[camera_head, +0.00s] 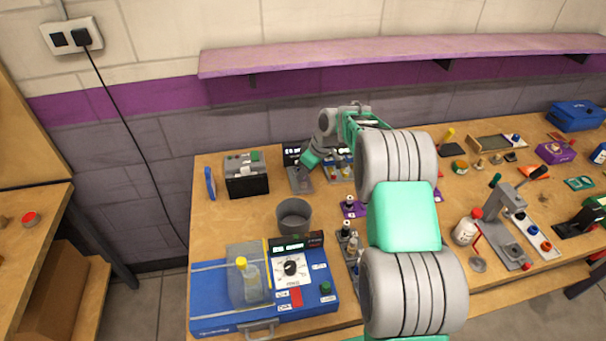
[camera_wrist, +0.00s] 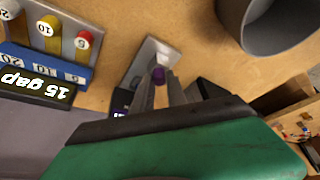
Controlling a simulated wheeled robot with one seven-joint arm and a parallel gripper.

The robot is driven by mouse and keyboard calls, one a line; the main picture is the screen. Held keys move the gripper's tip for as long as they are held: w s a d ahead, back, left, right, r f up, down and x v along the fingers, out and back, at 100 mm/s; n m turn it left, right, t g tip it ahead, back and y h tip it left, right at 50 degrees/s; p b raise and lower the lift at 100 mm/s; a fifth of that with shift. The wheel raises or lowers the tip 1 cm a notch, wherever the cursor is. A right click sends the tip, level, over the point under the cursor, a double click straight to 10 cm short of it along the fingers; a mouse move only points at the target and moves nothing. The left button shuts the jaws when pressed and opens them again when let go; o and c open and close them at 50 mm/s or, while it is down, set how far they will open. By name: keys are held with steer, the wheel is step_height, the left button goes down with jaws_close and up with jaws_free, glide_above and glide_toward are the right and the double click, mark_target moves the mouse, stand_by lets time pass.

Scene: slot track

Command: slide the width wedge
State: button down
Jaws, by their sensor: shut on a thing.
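A grey plate (camera_wrist: 140,66) lies on the table in the wrist view, with a small purple knob (camera_wrist: 158,75) on it. My gripper (camera_wrist: 166,92) has its fingers closed at this knob; whether the knob belongs to the width wedge I cannot tell. In the head view the plate (camera_head: 301,182) is at the back of the table, with my gripper (camera_head: 306,164) over it. A blue unit (camera_wrist: 45,62) beside the plate carries numbered white, yellow and red knobs and a black sign reading "15 gap". My gripper partly hides the plate and what is under the knob.
A grey round bin (camera_head: 293,217) stands in front of the plate and also shows in the wrist view (camera_wrist: 262,38). A black battery-like box (camera_head: 246,180) is to the left. A blue machine (camera_head: 262,290) fills the front left. A purple shelf (camera_head: 400,56) hangs above the table.

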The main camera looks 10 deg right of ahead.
steer(key=c, duration=1.3)
jaws_free()
steer(key=shift+s+a+f, duration=0.15)
steer(key=shift+c, duration=0.2)
steer(key=b+v, duration=0.1)
steer(key=v, duration=0.7)
steer(key=shift+b, duration=0.3)
steer(key=s+a+r+m+h, duration=0.15)
steer(key=s+r, duration=0.25)
steer(key=s, duration=0.4)
steer(key=s+a+r+m, duration=0.25)
steer(key=s+r, duration=0.25)
steer(key=s, duration=0.3)
steer(key=s+f+m+h, duration=0.1)
steer(key=s+m, duration=0.1)
steer(key=s, duration=0.5)
steer(key=s+d+f+m, duration=0.1)
steer(key=s+f+m, duration=0.1)
steer(key=s, duration=0.6)
steer(key=shift+d+m+t+h, duration=0.15)
steer(key=shift+m+t+h, duration=0.15)
steer(key=shift+m+h, duration=0.1)
